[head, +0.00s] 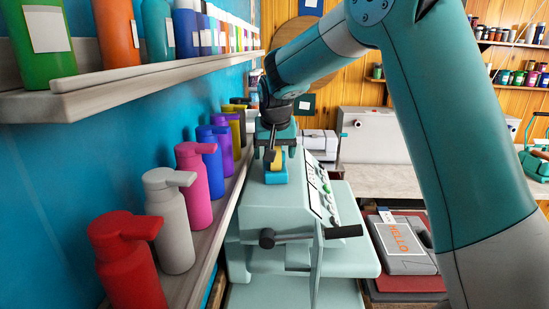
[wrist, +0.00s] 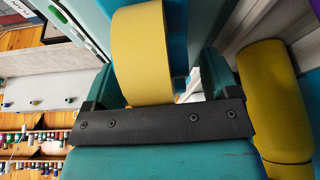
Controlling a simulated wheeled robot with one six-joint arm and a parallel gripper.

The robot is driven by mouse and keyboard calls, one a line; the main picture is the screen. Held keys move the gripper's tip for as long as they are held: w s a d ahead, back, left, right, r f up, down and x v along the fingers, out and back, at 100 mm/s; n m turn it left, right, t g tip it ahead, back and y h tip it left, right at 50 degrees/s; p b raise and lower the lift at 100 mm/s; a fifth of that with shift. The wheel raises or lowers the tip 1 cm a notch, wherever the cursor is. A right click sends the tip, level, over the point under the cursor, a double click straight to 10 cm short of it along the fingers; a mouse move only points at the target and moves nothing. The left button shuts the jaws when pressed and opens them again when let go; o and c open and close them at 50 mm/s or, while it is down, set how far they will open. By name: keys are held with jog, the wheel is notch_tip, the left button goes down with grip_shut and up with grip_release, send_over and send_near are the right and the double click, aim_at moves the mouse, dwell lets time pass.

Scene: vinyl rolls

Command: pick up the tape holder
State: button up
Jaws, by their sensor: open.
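The tape holder (head: 276,178) is a small blue block with a yellow roll of tape in it. It sits on top of the pale green machine in the head view. In the wrist view its yellow roll (wrist: 142,55) stands between the two teal fingers. My gripper (head: 273,155) points down over the holder, fingers apart on either side of the roll. It also shows in the wrist view (wrist: 162,85). A gap shows between the roll and the right finger; contact at the left finger I cannot tell. The holder's lower part is mostly hidden in the wrist view.
The pale green machine (head: 262,215) has dark handles in front. A shelf of pump bottles, including a red one (head: 128,262), runs close on the left. A yellow bottle (wrist: 275,100) is near my gripper. A grey box (head: 402,245) lies on the right.

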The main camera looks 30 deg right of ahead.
jog(key=c, duration=1.2)
